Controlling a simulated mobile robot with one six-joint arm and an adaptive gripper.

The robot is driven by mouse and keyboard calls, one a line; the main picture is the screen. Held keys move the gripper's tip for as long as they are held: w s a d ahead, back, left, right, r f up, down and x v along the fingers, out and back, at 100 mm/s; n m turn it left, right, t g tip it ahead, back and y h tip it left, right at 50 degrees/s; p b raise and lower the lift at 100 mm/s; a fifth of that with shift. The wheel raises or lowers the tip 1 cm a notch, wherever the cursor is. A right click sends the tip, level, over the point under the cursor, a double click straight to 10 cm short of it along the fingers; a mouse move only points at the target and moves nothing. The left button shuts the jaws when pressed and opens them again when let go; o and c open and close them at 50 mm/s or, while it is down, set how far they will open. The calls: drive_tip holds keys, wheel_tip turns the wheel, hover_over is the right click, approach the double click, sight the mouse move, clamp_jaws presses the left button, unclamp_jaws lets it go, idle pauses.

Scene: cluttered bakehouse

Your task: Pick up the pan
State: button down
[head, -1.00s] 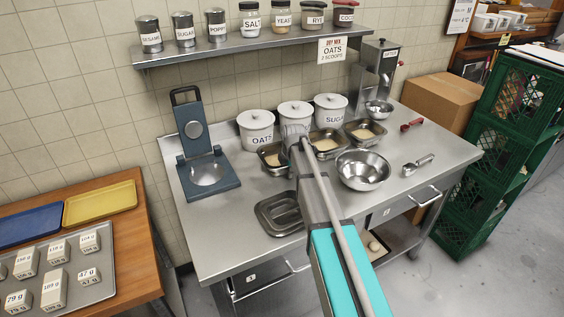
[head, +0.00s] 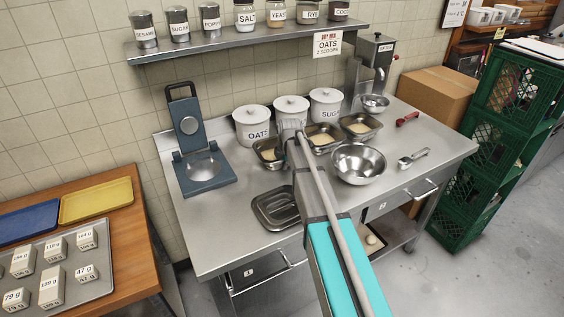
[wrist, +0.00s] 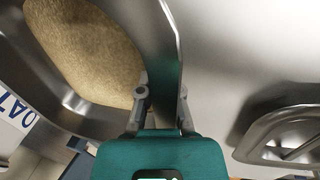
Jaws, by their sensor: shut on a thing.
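A small rectangular steel pan (head: 262,149) with pale grainy contents is at the left of a row of similar pans, in front of the oats canister (head: 250,129). In the wrist view the pan (wrist: 158,60) fills the upper left, its contents light brown. My gripper (wrist: 164,95) is shut on its near wall, one finger on each side. In the head view my gripper (head: 285,142) is over the pan's right side and hides part of it. Whether the pan is clear of the table, I cannot tell.
Two filled pans (head: 324,149) (head: 373,135) stand to the right. A steel bowl (head: 359,165) sits in front of them. An empty-looking steel tray or lid (head: 262,214) lies at front left. A blue-grey scale-like device (head: 222,183) stands at left. A shelf (head: 220,47) runs above.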

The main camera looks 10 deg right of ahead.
drive_tip(key=shift+s+r, duration=0.1)
drive_tip(key=shift+r, duration=0.05)
drive_tip(key=shift+r+p, duration=0.75)
drive_tip(key=shift+p, duration=0.2)
drive_tip(key=s+r+p, duration=1.1)
drive_tip(key=s, duration=0.2)
drive_tip(key=shift+s+d, duration=0.3)
drive_tip(key=shift+s, duration=0.1)
drive_tip(key=shift+b+x, duration=0.9)
drive_tip(key=shift+s, duration=0.2)
